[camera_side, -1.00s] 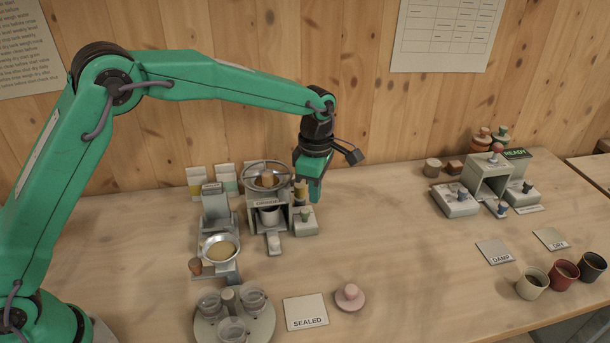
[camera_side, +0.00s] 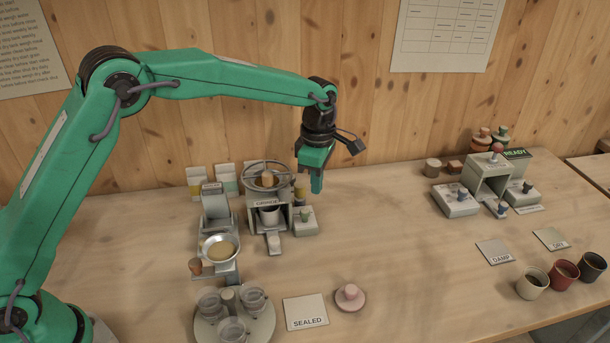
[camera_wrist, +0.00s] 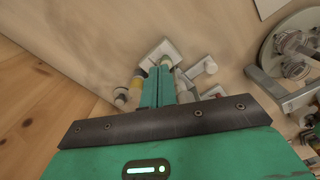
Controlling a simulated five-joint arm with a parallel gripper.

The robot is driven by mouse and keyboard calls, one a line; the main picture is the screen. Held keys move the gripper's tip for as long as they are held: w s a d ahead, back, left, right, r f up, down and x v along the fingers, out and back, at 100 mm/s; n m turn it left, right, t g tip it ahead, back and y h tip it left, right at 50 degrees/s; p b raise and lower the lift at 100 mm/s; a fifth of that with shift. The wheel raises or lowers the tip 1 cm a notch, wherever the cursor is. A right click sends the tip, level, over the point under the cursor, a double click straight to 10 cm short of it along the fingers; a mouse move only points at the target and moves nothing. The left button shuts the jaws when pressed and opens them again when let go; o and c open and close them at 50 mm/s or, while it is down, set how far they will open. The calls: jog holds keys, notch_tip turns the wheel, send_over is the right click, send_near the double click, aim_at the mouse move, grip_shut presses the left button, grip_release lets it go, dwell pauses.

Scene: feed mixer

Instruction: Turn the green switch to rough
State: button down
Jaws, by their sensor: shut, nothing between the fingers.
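The green switch (camera_side: 304,214) sits on a small pale box (camera_side: 306,226) at the right side of the grinder (camera_side: 256,221). Its knob is too small to tell which way it points. My gripper (camera_side: 317,190) is shut and empty. It points down above and slightly right of the switch, apart from it in the side view. In the wrist view my gripper's fingers (camera_wrist: 159,70) lie together in front of a pale box (camera_wrist: 150,50) and partly cover it. I cannot make out the switch there.
The grinder's wheel (camera_side: 267,176) rises left of my gripper. A scale pan (camera_side: 220,248) and a round cup holder (camera_side: 262,327) stand nearer the front. A second machine (camera_side: 490,177) marked READY is at the right. The table between them is clear.

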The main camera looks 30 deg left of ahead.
jog(key=shift+f, duration=3.45)
jog(key=shift+s+a, duration=0.15)
jog(key=shift+a, duration=0.05)
jog(key=shift+s, duration=0.15)
jog(key=shift+d, duration=0.45)
jog(key=shift+r, duration=0.15)
notch_tip(320, 180, up, 6)
jog(key=shift+f, duration=0.1)
